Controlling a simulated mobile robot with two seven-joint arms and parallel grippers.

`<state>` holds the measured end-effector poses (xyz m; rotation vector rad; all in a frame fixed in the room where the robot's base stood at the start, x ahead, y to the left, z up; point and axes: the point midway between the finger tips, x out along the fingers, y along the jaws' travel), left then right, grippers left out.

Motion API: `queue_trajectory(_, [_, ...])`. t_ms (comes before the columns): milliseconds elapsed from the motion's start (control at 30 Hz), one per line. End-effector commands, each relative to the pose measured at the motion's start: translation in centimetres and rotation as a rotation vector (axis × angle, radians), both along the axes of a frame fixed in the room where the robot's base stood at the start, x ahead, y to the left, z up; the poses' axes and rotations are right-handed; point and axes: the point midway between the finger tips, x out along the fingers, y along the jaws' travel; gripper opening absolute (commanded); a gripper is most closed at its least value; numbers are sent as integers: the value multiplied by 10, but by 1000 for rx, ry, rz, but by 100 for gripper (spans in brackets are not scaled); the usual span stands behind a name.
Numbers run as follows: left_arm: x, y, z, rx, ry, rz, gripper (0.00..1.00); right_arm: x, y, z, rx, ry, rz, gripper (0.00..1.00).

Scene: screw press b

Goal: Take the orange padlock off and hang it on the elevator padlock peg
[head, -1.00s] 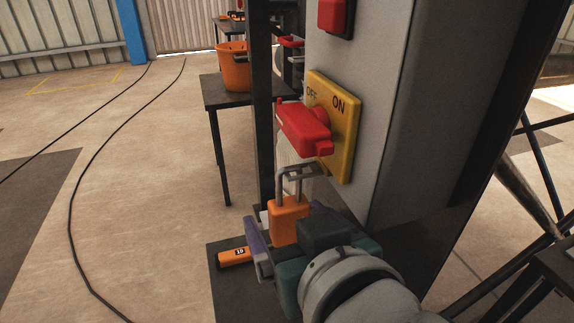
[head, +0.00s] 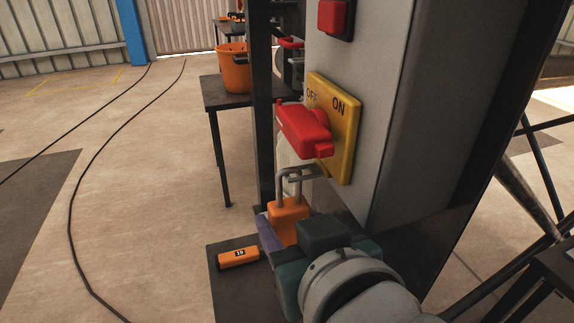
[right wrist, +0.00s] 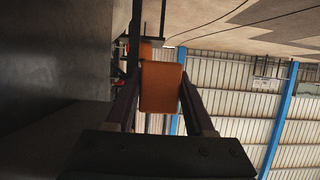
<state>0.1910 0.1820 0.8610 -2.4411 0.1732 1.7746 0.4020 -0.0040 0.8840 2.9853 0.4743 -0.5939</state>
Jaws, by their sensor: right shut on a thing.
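The orange padlock (head: 289,211) is upright in the head view, below the red switch handle (head: 304,130). Its grey shackle (head: 281,188) is up and meets a small grey bracket (head: 305,178); I cannot tell if it is still threaded through. My right gripper (head: 287,226) is shut on the padlock body. In the right wrist view the padlock body (right wrist: 161,87) sits between both fingers. I cannot make out an elevator padlock peg in these frames. My left gripper is out of view.
The yellow OFF/ON plate (head: 347,130) is on the grey cabinet (head: 385,130). An orange object with a number label (head: 238,259) lies on a dark low surface (head: 228,284). An orange bucket (head: 234,72) stands on a dark table behind. Open floor lies to the left.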

Motion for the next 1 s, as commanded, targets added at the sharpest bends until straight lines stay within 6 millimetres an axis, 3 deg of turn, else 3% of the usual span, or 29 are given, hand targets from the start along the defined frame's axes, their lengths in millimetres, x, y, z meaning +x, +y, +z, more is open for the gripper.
queue_trajectory(67, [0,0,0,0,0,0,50,0,0,0,0,0,0,31])
queue_trajectory(333, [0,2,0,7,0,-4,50,0,0,0,0,0,0,0])
queue_trajectory(467, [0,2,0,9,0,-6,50,0,0,0,0,0,0,0])
queue_trajectory(500, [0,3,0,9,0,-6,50,0,0,0,0,-1,0,58])
queue_trajectory(767, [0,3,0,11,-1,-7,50,0,0,0,0,-1,0,87])
queue_trajectory(1000, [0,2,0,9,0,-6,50,0,0,0,0,1,0,88])
